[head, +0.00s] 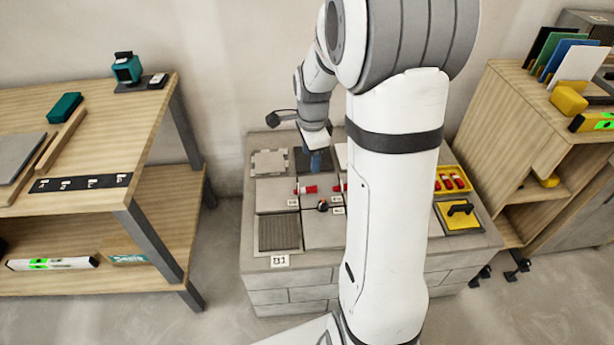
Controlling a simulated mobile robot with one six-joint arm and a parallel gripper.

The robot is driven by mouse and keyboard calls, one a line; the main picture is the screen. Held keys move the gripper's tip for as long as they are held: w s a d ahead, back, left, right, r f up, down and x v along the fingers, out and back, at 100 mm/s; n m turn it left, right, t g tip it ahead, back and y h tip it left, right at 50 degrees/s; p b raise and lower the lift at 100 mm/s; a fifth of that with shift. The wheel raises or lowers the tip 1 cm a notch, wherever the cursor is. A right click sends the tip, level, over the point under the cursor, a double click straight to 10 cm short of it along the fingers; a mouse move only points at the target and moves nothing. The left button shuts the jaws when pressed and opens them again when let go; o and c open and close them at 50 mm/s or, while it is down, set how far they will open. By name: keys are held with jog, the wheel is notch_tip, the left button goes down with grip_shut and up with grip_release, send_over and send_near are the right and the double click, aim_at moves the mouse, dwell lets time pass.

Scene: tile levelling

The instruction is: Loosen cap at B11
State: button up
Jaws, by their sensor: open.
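A tiled block (292,283) stands in the middle, with several grey tiles on top. A red cap (307,190) lies or stands at a tile joint, and part of another red cap (338,188) shows beside my arm. A dark round cap with a little red (322,205) is nearer the front. Small white labels sit by these caps, too small to read, so I cannot tell which is B11. My gripper (315,163) is open, pointing down with bluish fingers over the back tiles, behind the red caps. My arm hides much of the block's middle and right.
A yellow tray (453,181) with red pieces and a yellow pad with a black handle (459,213) are on the block's right side. A wooden shelf table (95,105) stands left, a wooden cabinet (512,130) right. A larger label (280,261) is at the block's front edge.

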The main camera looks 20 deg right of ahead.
aim_at(324, 200)
jog(key=w+d+f+m+b, duration=0.2)
jog(key=f+m, duration=0.1)
jog(key=f, duration=0.4)
jog(key=w+d+f+m+b, duration=0.2)
jog(key=d+f+m, duration=0.1)
jog(key=f, duration=0.4)
jog(key=w+d+f+m+g+b, duration=0.1)
jog(key=w+d+f+m+b, duration=0.1)
jog(key=f+m, duration=0.2)
jog(key=shift+w+d+f, duration=0.1)
jog(key=shift+f, duration=0.75)
jog(key=shift+w+d+f, duration=0.1)
jog(key=shift+f, duration=0.75)
jog(key=shift+m, duration=0.3)
notch_tip(324, 200, down, 8)
jog(key=shift+r+b, duration=0.15)
jog(key=shift+b, duration=0.95)
jog(key=c, duration=0.9)
jog(key=shift+d, duration=0.1)
jog(key=shift+c, duration=0.4)
